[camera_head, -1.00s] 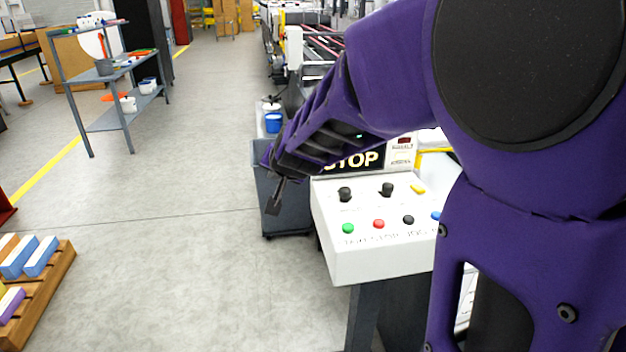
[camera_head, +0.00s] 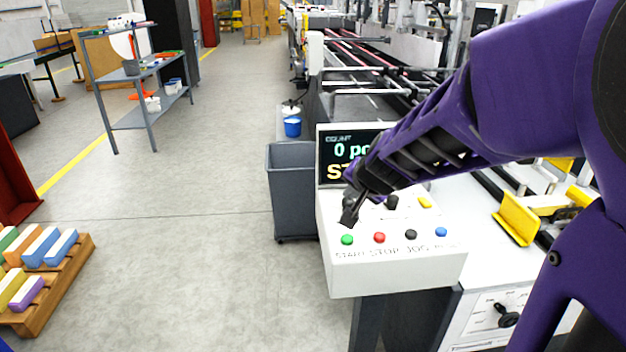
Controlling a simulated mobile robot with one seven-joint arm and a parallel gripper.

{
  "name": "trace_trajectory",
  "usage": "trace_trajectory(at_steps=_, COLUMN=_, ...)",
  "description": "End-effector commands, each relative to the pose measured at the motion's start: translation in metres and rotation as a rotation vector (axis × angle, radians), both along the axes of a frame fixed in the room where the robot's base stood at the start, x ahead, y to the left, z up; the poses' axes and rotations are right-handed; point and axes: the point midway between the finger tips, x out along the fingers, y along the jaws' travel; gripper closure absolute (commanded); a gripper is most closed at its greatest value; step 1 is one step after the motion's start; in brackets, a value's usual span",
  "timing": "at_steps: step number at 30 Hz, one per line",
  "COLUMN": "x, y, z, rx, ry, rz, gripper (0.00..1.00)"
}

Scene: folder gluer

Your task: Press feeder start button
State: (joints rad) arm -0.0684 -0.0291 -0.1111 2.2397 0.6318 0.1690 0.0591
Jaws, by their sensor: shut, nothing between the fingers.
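The white control panel (camera_head: 398,275) stands in front of the machine. Its front row has a green button (camera_head: 347,239) above the START label, a red button (camera_head: 379,237) above STOP, a dark button (camera_head: 411,235) and a blue button (camera_head: 441,231). My gripper (camera_head: 348,219) is shut and empty. Its tip appears just behind and above the green button in the picture. I cannot tell whether it touches the panel. The arm hides part of the panel's back row; a dark knob (camera_head: 391,202) and a yellow button (camera_head: 424,202) show there.
A display (camera_head: 331,160) reading "0" and part of a larger word stands behind the panel. A grey bin (camera_head: 291,185) is left of the panel. A wooden rack (camera_head: 62,290) with coloured blocks is at lower left. The floor between is clear.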

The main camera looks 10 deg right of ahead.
Motion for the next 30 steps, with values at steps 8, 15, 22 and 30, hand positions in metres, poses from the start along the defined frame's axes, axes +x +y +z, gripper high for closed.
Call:
trace_trajectory(at_steps=8, x=0.000, y=0.000, z=-0.011, rx=0.000, ry=0.000, rz=0.000, gripper=1.00)
trace_trajectory(at_steps=15, x=0.000, y=0.000, z=-0.042, rx=0.000, ry=0.000, rz=0.000, gripper=1.00)
trace_trajectory(at_steps=22, x=0.000, y=0.000, z=-0.075, rx=0.000, ry=-0.001, rz=-0.001, gripper=1.00)
trace_trajectory(at_steps=30, x=0.000, y=0.000, z=-0.089, rx=0.000, ry=-0.001, rz=0.000, gripper=1.00)
